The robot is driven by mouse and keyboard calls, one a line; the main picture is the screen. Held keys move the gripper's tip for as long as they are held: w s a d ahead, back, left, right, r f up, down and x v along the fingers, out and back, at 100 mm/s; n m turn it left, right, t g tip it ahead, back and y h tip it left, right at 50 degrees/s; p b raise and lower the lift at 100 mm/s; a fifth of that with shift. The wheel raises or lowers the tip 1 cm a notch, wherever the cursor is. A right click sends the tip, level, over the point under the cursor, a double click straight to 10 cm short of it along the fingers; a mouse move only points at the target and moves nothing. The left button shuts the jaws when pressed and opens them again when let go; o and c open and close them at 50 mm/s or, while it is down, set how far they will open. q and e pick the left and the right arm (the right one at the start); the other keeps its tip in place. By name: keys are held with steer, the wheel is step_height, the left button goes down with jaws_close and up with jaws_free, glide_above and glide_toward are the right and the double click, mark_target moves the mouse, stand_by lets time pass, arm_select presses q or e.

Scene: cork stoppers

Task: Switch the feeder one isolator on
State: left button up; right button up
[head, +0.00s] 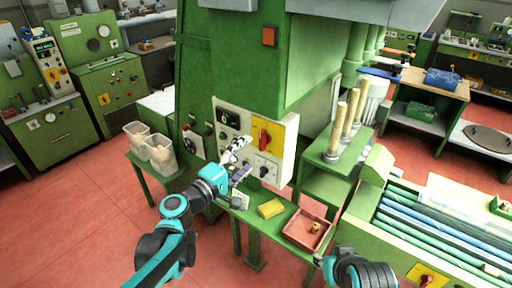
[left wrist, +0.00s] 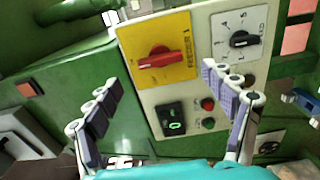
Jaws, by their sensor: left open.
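The feeder one isolator is a red rotary handle (head: 264,138) on a yellow plate on the panel of the green machine. It looks roughly upright in the head view. In the left wrist view the handle (left wrist: 158,60) lies across its yellow plate (left wrist: 178,26), beside lettering that appears to read FEEDER 1. My left gripper (head: 238,159) is open and empty in front of the panel, below and left of the handle. In the left wrist view the open fingers (left wrist: 160,85) stand either side of the picture, apart from the handle.
The panel also has a black selector knob (left wrist: 239,39), a small display (left wrist: 171,119) and red and green buttons. Below are a yellow block (head: 270,208) and a red tray (head: 297,232) on a green bench. Clear bins (head: 158,150) stand left. Another red knob (head: 426,280) is at lower right.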

arm_select(q)
steer(key=v, duration=0.5)
steer(key=shift+s, duration=0.15)
steer(key=s+f+m+g+y+b, duration=0.4)
steer(key=s+f+m+g, duration=0.15)
steer(key=s+f, duration=0.5)
steer(key=s+a+f+m+g+y+b, duration=0.2)
steer(key=s+a+f+m+y, duration=0.3)
steer(key=a+f, duration=0.5)
steer(key=shift+s+a+f+y, duration=0.4)
steer(key=shift+s+f+y, duration=0.3)
steer(key=shift+s, duration=0.55)
